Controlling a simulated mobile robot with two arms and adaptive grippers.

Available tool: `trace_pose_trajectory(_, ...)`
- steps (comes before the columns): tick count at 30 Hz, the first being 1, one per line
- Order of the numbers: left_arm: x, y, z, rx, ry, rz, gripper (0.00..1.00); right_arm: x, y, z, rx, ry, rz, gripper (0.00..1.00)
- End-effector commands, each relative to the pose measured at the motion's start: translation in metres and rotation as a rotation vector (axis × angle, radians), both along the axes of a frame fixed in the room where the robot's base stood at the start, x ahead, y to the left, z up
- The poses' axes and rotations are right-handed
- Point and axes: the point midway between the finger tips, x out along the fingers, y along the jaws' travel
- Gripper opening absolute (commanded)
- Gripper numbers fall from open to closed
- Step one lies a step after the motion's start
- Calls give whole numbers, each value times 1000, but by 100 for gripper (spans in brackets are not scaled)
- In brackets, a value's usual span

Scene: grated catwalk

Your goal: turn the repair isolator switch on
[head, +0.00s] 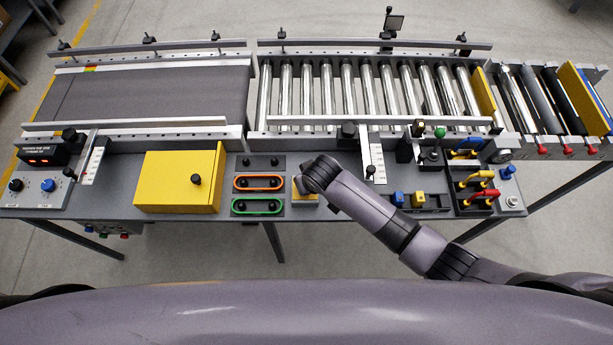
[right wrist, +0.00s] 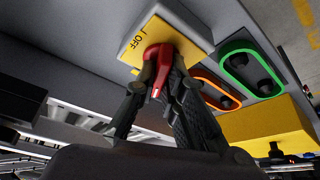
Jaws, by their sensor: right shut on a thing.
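The repair isolator switch has a yellow plate (right wrist: 183,33) with "OFF" and "I" lettering and a red handle (right wrist: 157,66). In the right wrist view my right gripper (right wrist: 160,78) is shut on the red handle, one finger on each side. The handle points away from the plate's lettering, toward the bottom of the picture; I cannot tell its exact setting. In the head view my right arm reaches down over the switch, and only part of the yellow plate (head: 303,200) shows; the handle is hidden there. My left gripper is not in view.
Left of the switch are an orange-framed slot (head: 258,183), a green-framed slot (head: 257,206) and a yellow box (head: 180,181). Right of it stand a white scale plate (head: 377,163) and blue and yellow blocks (head: 408,199). Behind run a belt (head: 150,95) and rollers (head: 365,90).

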Motion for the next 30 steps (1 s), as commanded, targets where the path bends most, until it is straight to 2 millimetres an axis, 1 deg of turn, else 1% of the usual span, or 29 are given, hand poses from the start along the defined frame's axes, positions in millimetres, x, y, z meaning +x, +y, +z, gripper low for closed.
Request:
trace_pose_trajectory(1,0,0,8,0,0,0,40,-2,2,3,2,6,-45,0)
trace_pose_trajectory(3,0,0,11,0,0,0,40,-2,2,2,2,6,-107,0)
trace_pose_trajectory(9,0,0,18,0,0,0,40,-2,4,1,3,5,-260,0)
trace_pose_trajectory(15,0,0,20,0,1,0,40,-2,4,0,3,3,-367,0)
trace_pose_trajectory(21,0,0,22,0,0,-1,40,-1,4,0,1,1,-427,0)
trace_pose_trajectory(30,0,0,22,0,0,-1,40,0,3,0,1,0,-452,0)
